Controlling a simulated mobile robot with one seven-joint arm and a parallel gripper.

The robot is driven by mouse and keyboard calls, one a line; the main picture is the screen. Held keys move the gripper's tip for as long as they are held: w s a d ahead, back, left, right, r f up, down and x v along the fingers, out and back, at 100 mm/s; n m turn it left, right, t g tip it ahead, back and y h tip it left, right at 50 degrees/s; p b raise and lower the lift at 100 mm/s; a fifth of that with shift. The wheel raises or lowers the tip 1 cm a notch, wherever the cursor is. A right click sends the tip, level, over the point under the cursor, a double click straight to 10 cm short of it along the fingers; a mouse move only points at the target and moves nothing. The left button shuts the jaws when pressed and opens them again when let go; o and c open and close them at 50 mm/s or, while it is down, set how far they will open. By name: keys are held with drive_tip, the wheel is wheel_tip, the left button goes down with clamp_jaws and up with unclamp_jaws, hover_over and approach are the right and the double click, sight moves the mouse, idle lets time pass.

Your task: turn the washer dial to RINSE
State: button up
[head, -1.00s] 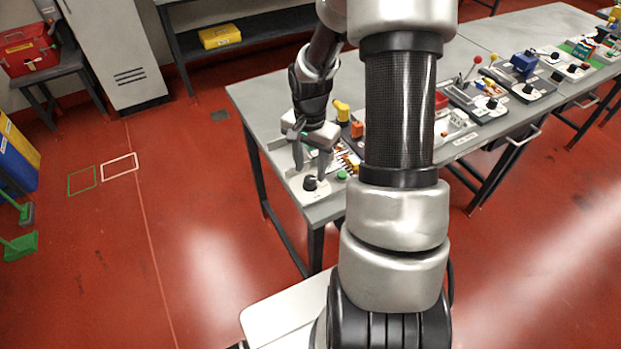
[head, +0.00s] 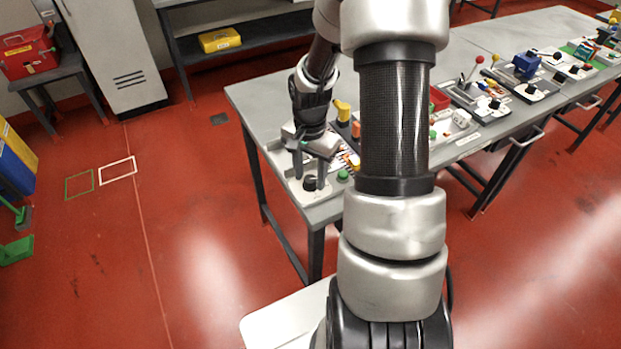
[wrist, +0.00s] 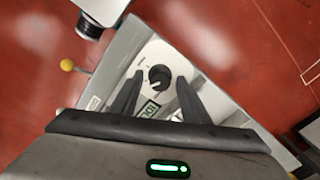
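The washer dial is a black round knob (head: 310,183) on a pale panel (head: 318,195) at the near left corner of the grey bench. It also shows in the wrist view as a black knob (wrist: 158,77) with a light pointer mark. The printing around it is too small to read. My gripper (head: 309,178) is open, pointing down over the panel. In the wrist view, my gripper (wrist: 160,79) has one finger on each side of the knob. I cannot tell whether either finger touches it.
A green button (head: 342,175) sits just right of the dial. Yellow (head: 342,111) and orange parts stand behind it. A yellow ball knob (wrist: 67,65) shows left of the dial in the wrist view. Other panels with levers and knobs line the bench to the right. Red floor lies open left.

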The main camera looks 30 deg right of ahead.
drive_tip(key=c, duration=0.8)
drive_tip(key=shift+w+f+m+b, duration=0.1)
drive_tip(key=shift+f+m+b, duration=0.1)
drive_tip(key=shift+m+b, duration=0.45)
drive_tip(key=shift+c, duration=0.2)
drive_tip(key=shift+m+b, duration=0.4)
drive_tip(key=shift+m, duration=0.65)
drive_tip(key=shift+r+m, duration=0.2)
drive_tip(key=shift+m, duration=1)
